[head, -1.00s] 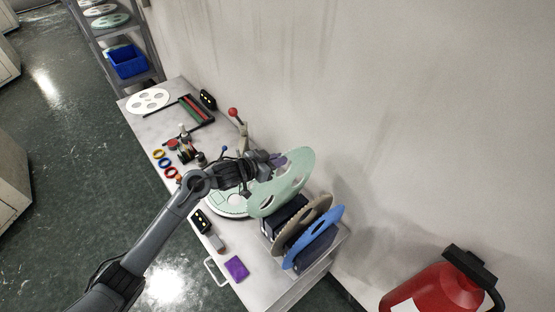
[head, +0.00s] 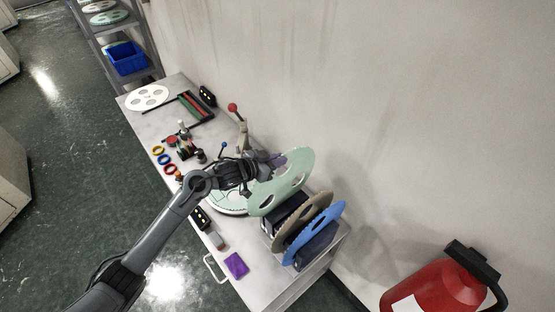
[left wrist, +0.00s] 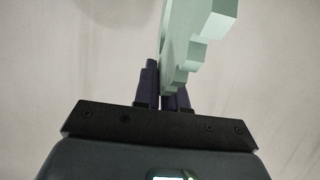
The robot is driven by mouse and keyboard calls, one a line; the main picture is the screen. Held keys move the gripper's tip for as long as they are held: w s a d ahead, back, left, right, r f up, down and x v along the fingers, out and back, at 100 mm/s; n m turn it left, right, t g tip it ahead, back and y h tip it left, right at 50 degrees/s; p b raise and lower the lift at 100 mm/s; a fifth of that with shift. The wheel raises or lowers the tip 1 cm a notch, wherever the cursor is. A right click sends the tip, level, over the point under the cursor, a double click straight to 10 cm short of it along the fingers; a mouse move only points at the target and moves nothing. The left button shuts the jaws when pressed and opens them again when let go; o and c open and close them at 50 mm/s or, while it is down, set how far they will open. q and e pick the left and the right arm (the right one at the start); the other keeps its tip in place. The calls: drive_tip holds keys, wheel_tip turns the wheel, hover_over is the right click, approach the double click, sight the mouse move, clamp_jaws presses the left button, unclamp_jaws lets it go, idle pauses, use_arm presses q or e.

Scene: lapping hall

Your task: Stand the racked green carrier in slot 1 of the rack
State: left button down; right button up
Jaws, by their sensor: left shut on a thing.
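In the left wrist view the dark purple fingers (left wrist: 166,88) pinch the toothed green carrier (left wrist: 188,40). The dark blue rack (head: 287,213) stands on the bench and holds a brown carrier (head: 303,221) and a blue carrier (head: 316,232) upright. The green carrier hides part of the rack, and I cannot tell whether its lower edge touches it. My right gripper is not in view.
A round lapping plate (head: 229,203) lies under my left arm. A lever with a red knob (head: 233,108) stands behind the arm near the wall. A purple block (head: 236,265), coloured rings (head: 164,159) and a white disc (head: 148,97) lie on the bench.

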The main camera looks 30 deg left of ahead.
sight(254, 191)
use_arm(q)
drive_tip(key=shift+f+b, duration=0.4)
drive_tip(key=shift+f, duration=0.2)
drive_tip(key=shift+f+b, duration=1.5)
drive_tip(key=shift+f, duration=1.25)
drive_tip(key=shift+f+b, duration=0.4)
drive_tip(key=shift+f, duration=0.3)
drive_tip(key=shift+f+b, duration=0.55)
drive_tip(key=shift+f, duration=0.4)
drive_tip(key=shift+f+b, duration=0.6)
drive_tip(key=shift+f, duration=0.4)
drive_tip(key=c, duration=1.2)
unclamp_jaws()
drive_tip(key=shift+o, duration=0.4)
drive_tip(key=shift+f, duration=0.3)
drive_tip(key=shift+r+b+v, duration=0.2)
drive_tip(key=shift+b+v, duration=0.15)
drive_tip(key=shift+v, duration=5.1)
